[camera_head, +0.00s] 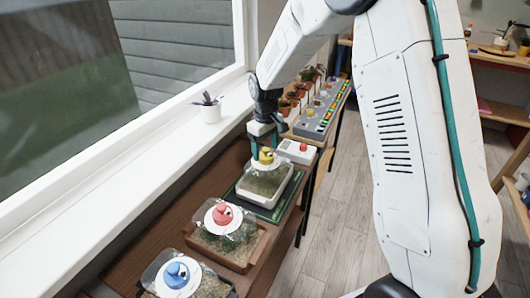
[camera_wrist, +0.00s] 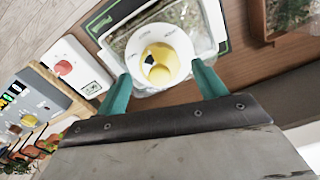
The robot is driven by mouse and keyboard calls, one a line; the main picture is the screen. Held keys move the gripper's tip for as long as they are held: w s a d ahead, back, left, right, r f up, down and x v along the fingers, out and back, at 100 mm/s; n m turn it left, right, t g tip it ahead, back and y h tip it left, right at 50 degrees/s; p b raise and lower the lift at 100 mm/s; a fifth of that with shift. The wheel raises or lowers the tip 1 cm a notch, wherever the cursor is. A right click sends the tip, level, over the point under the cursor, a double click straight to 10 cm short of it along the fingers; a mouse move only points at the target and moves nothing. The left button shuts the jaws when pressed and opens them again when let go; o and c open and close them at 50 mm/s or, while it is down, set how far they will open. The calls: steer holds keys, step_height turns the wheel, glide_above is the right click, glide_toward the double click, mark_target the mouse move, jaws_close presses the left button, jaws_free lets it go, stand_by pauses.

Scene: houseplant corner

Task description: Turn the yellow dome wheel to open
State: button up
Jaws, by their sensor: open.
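The yellow dome wheel (camera_head: 266,156) sits on a white round plate on top of a clear-covered tray of greenery (camera_head: 264,184). In the wrist view the yellow wheel (camera_wrist: 159,66) lies between my fingertips, with a dark mark on it and small lettering on the white disc (camera_wrist: 172,40) around it. My gripper (camera_head: 266,143) points down over the wheel. In the wrist view my gripper (camera_wrist: 158,82) shows two teal fingers spread apart, one on each side of the disc. I see gaps between the fingers and the yellow wheel.
A red wheel (camera_head: 222,214) and a blue wheel (camera_head: 176,274) top similar covered trays nearer me. A white box with a red button (camera_head: 303,147) stands right of the yellow wheel's tray. A grey panel (camera_head: 322,112) and potted plants (camera_head: 298,92) lie beyond.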

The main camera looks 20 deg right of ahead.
steer(key=shift+f, duration=1.05)
steer(key=c, duration=1)
steer(key=shift+a, duration=0.1)
steer(key=shift+m, duration=0.3)
steer(key=shift+m, duration=0.4)
steer(key=m, duration=0.3)
steer(key=shift+m, duration=2.9)
